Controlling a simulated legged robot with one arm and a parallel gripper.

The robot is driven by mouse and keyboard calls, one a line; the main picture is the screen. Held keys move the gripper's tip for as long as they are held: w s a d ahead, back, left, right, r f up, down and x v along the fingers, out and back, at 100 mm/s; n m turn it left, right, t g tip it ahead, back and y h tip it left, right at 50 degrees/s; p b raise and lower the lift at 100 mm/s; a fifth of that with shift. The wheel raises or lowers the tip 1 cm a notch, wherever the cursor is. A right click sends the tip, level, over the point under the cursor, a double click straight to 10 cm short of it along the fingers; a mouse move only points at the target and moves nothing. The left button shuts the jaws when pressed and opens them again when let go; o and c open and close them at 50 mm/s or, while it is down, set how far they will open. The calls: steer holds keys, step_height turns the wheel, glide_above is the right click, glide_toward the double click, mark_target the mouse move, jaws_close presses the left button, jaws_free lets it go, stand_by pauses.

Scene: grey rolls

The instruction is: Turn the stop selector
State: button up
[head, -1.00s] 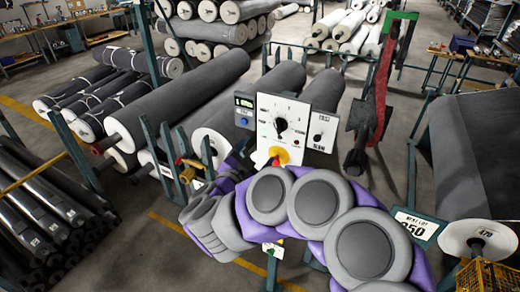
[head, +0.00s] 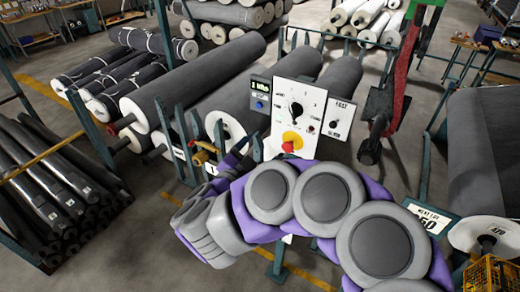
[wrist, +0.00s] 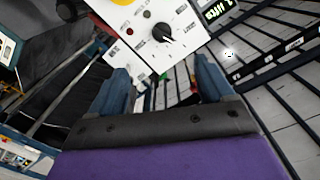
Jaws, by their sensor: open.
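A white control panel (head: 303,88) stands on a post. A black rotary knob with marks around it (head: 296,110) is on its face; I take this for the stop selector, though its lettering is too small to read. In the wrist view the knob (wrist: 163,33) shows a pale pointer line, and the panel is tilted. My gripper (wrist: 161,66) is open and empty, its two blue-grey fingers apart below the knob in the picture and not touching it. In the head view my purple and grey arm hides most of the gripper, low and left of the panel.
A red mushroom button on yellow (head: 291,143) sits below the knob. A FAST/SLOW plate (head: 338,117) is at right, a display box with blue button (head: 260,95) at left. Large grey rolls (head: 185,80) lie behind.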

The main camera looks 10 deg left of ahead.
steer(key=shift+s+d+r, duration=0.1)
steer(key=shift+s+d, duration=0.2)
steer(key=shift+d, duration=0.35)
steer(key=shift+a, duration=0.1)
steer(key=a+b+v, duration=0.1)
steer(key=b+v, duration=0.1)
steer(key=v, duration=1.5)
steer(key=shift+s+a, duration=0.15)
steer(key=shift+a, duration=0.05)
